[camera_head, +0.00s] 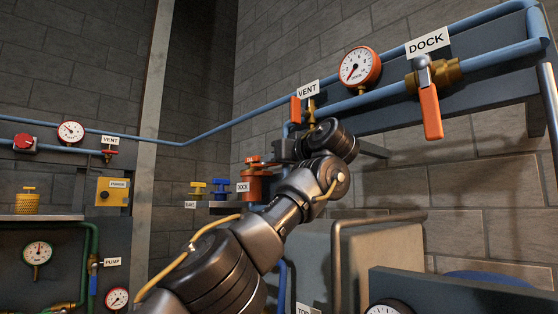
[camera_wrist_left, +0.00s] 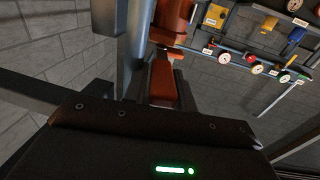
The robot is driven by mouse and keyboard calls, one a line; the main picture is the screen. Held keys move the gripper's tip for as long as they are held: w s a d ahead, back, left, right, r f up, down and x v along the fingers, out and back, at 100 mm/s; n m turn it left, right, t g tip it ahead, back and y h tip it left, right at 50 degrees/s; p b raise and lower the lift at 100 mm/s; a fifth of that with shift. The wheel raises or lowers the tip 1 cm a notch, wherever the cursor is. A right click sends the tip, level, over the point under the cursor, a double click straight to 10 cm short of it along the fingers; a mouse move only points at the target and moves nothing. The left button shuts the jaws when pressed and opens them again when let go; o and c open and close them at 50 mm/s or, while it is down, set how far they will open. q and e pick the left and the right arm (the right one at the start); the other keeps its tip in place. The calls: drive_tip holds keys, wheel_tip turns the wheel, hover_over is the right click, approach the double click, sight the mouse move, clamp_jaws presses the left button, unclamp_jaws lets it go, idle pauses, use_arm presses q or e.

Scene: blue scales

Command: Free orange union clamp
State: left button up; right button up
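An orange fitting (camera_head: 256,185) with an orange top stands on a dark bracket left of my arm in the head view; it appears to be the union clamp. The left arm rises from the bottom, and its dark wrist end lies just right of the fitting. My left gripper (camera_head: 286,150) is small and partly hidden there. In the left wrist view, an orange piece (camera_wrist_left: 164,80) lies close beyond the dark gripper body, beside a grey metal upright. I cannot tell whether the fingers touch it or are closed. My right gripper is not in view.
Blue pipes carry a gauge (camera_head: 360,67), an orange-handled VENT valve (camera_head: 296,110) and an orange-handled DOCK valve (camera_head: 430,108) above and right of the arm. Yellow (camera_head: 197,189) and blue (camera_head: 220,188) fittings stand left of the orange one. A grey tank (camera_head: 380,260) is at lower right.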

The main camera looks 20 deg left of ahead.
use_arm(q)
drive_tip(key=o, duration=0.3)
drive_tip(key=shift+d, duration=0.1)
drive_tip(key=shift+s+d+f+b, duration=0.1)
drive_tip(key=shift+s+d+b, duration=0.1)
drive_tip(key=shift+d+b, duration=0.1)
drive_tip(key=b+v, duration=0.3)
drive_tip(key=v, duration=0.7)
drive_tip(key=shift+a, duration=0.1)
